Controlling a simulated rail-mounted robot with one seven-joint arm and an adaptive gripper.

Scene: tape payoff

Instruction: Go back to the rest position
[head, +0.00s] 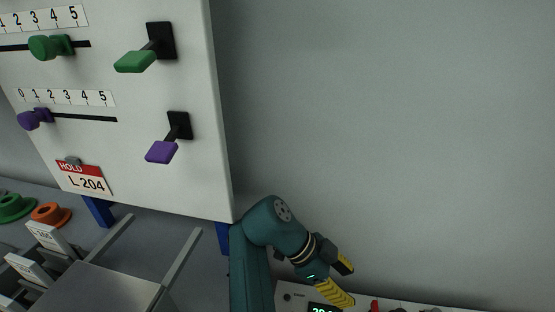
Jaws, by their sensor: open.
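My gripper (343,281) is at the end of my teal arm, low in the head view and right of centre. Its yellow-and-black fingers are apart, and I see nothing between them. It is to the right of the white panel's lower right corner and apart from the panel (150,95). One finger is in front of a pale box with a small green-lit display (322,308), which is partly hidden and cut off by the bottom edge. I cannot tell whether they touch.
Green and orange spools (50,214) lie lower left. The wall area at right is clear.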

